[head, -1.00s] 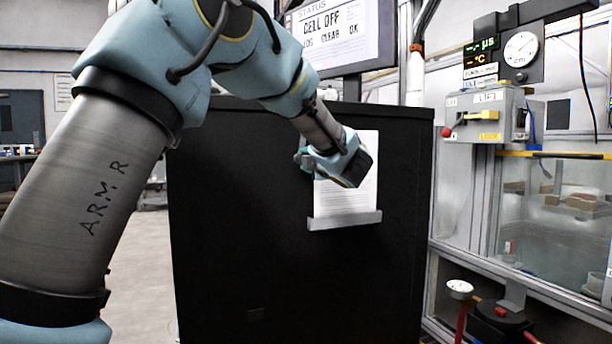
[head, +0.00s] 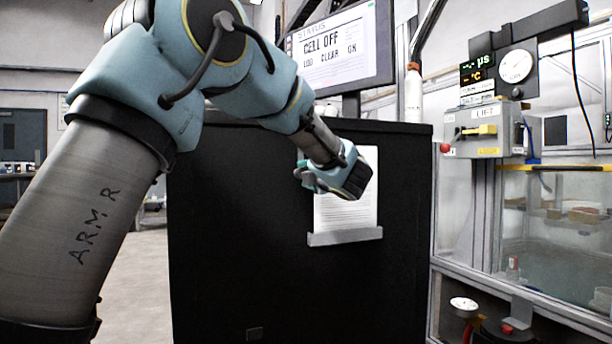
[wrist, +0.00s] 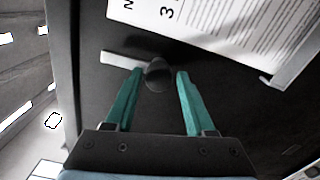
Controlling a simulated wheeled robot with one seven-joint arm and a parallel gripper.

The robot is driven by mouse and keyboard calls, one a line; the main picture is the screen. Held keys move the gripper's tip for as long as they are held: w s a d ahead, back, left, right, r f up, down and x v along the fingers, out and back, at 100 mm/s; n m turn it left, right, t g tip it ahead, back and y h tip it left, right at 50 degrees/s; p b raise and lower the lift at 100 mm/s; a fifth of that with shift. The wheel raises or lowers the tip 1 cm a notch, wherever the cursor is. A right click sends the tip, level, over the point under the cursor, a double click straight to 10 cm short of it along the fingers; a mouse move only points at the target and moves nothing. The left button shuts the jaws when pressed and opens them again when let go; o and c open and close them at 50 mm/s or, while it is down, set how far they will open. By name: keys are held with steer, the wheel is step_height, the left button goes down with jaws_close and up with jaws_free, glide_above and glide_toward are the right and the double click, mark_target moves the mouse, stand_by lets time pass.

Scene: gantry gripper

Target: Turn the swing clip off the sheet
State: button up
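The white printed sheet (head: 345,211) hangs on a black panel (head: 250,230), its lower edge at a grey ledge (head: 346,237). In the wrist view the sheet (wrist: 220,28) is at the upper right. A pale bar (wrist: 120,59) with a dark round knob (wrist: 158,77) at its right end appears to be the swing clip. The bar lies beside the sheet, apart from it and roughly along its side edge. My gripper (wrist: 160,73) is open, its teal fingers on either side of the knob with small gaps showing. In the head view my wrist hides the clip.
A status screen (head: 338,45) reading "CELL OFF" stands behind the panel. To the right are a lift switch box (head: 483,131), a round gauge (head: 515,66) and a glass-walled enclosure (head: 560,225). The panel below the ledge is largely bare.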

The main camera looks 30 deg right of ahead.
steer(key=shift+o, duration=1.2)
steer(key=shift+s, duration=0.1)
steer(key=s+a, duration=0.1)
steer(key=s, duration=0.9)
steer(key=shift+s+a, duration=0.15)
steer(key=shift+s, duration=0.15)
